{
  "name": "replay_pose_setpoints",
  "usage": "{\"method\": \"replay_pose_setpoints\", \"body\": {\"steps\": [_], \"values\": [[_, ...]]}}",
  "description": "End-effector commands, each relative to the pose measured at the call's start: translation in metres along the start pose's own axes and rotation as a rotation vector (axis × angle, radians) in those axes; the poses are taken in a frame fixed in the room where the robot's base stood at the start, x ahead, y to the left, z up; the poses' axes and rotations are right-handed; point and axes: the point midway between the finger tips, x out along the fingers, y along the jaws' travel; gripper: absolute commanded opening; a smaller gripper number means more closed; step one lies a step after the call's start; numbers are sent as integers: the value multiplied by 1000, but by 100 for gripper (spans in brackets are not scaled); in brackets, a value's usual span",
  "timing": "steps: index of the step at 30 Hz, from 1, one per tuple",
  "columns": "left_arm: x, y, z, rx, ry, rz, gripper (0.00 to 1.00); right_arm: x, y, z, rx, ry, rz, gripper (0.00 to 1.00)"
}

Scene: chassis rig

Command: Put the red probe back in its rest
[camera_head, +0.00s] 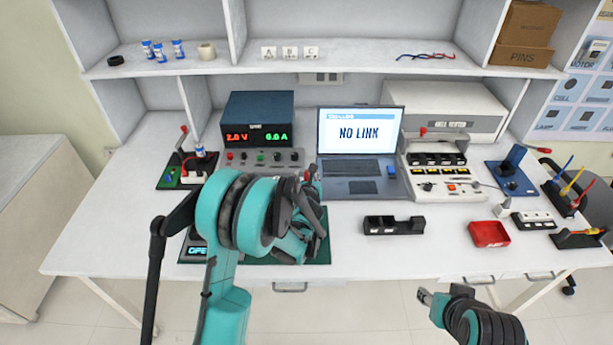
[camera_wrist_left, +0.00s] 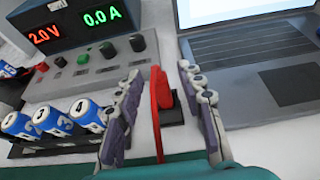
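My left gripper (camera_head: 308,185) reaches over the green mat in front of the laptop. In the left wrist view its two fingers (camera_wrist_left: 160,72) stand apart. A slim red upright piece (camera_wrist_left: 156,120), which looks like the red probe, shows between them with a gap visible on either side. A thicker red part and a small black block (camera_wrist_left: 172,112) are right beside it. I cannot tell whether the block is the rest. In the head view the gripper hides most of this spot. My right gripper (camera_head: 425,297) is off the table's front edge, too small to read.
Blue numbered cells (camera_wrist_left: 52,122) stand left of the fingers, before the power supply (camera_head: 257,119). The laptop (camera_head: 358,140) is just behind. A black holder (camera_head: 393,226), a red tray (camera_head: 489,234) and a stand with coloured handles (camera_head: 568,195) are to the right.

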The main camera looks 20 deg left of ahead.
Motion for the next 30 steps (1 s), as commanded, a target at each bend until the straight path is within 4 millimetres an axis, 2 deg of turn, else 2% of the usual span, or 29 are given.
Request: {"method": "replay_pose_setpoints", "body": {"steps": [5,12,16,21,30], "values": [[-28,0,0,1,-1,-1,38,0,0,0,0,0,0,40],[-81,-1,0,1,0,-3,38,0,0,0,0,0,0,40],[-102,0,0,1,1,-1,38,0,0,0,0,0,0,40],[-115,0,0,1,0,-1,38,0,0,0,0,0,0,40],[-117,0,0,1,0,0,38,0,0,0,0,0,0,40]]}}
